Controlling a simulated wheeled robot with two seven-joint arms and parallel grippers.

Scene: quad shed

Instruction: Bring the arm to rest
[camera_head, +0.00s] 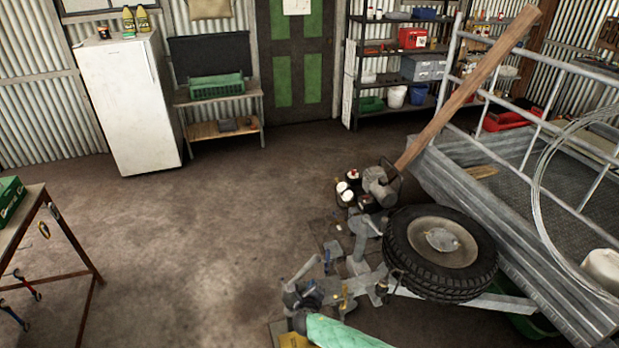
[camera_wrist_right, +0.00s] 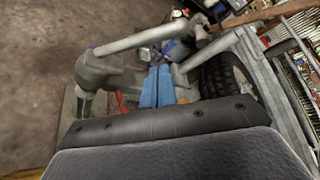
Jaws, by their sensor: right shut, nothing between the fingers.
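My right gripper (camera_wrist_right: 157,72) shows in the right wrist view as two blue fingers side by side, shut with nothing between them. They point away from my dark wrist housing, next to grey metal parts (camera_wrist_right: 108,70) of what looks like a vise. In the head view the right gripper is hard to make out among the grey metal parts (camera_head: 300,290) at the bottom centre. Whether its fingers touch these parts I cannot tell. My left gripper is in neither view.
A trailer (camera_head: 455,185) with a spare tyre (camera_head: 440,250) fills the right side; a wooden beam (camera_head: 470,85) slants above it. A pale green shape (camera_head: 340,335) is at the bottom. A workbench (camera_head: 30,215) stands left, a white fridge (camera_head: 130,105) behind. The left-middle floor is clear.

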